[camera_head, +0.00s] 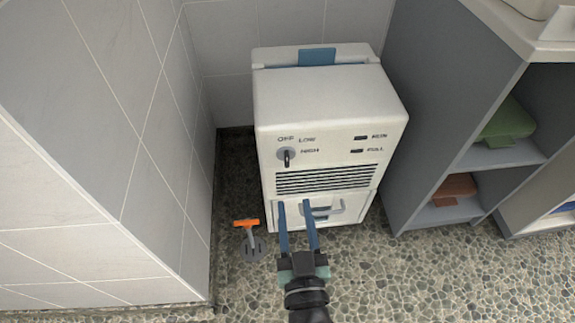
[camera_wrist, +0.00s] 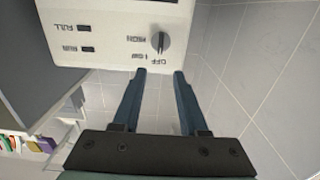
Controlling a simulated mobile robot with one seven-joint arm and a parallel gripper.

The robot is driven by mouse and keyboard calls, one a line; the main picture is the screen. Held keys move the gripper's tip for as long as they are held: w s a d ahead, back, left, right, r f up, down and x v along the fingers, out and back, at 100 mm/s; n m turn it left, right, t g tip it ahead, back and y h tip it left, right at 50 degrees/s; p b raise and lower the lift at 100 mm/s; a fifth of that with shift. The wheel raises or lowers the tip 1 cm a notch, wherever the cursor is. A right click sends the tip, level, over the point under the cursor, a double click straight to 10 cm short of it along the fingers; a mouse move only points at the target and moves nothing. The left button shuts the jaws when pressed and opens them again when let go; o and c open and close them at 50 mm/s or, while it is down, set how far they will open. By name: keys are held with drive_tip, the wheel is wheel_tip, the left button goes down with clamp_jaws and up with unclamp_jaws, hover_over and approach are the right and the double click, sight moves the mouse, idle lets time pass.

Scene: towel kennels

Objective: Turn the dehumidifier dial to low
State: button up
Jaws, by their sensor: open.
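The white dehumidifier (camera_head: 330,100) stands against the tiled back wall. Its dark dial (camera_head: 286,156) is at the upper left of the front, with OFF above it, LOW to the upper right and HIGH to the right. The dial's ridge runs roughly up and down, in line with OFF; I cannot tell for certain which end points. In the wrist view the dial (camera_wrist: 159,42) appears upside down, just beyond the fingertips. My gripper (camera_head: 295,203) is open and empty, its blue fingers apart. It shows below the dial in the head view, apart from it.
Grey shelves (camera_head: 430,120) with folded green (camera_head: 507,122) and reddish (camera_head: 454,189) cloths stand close on the right. A tiled wall (camera_head: 100,120) is on the left. A drawer handle (camera_head: 326,211) sits low on the dehumidifier.

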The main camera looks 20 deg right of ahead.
sight(287, 159)
drive_tip(key=b+x, duration=0.1)
drive_tip(key=x, duration=1)
drive_tip(key=shift+w+d+b, duration=0.1)
drive_tip(key=shift+w+b, duration=0.05)
drive_tip(key=shift+b, duration=0.15)
clamp_jaws()
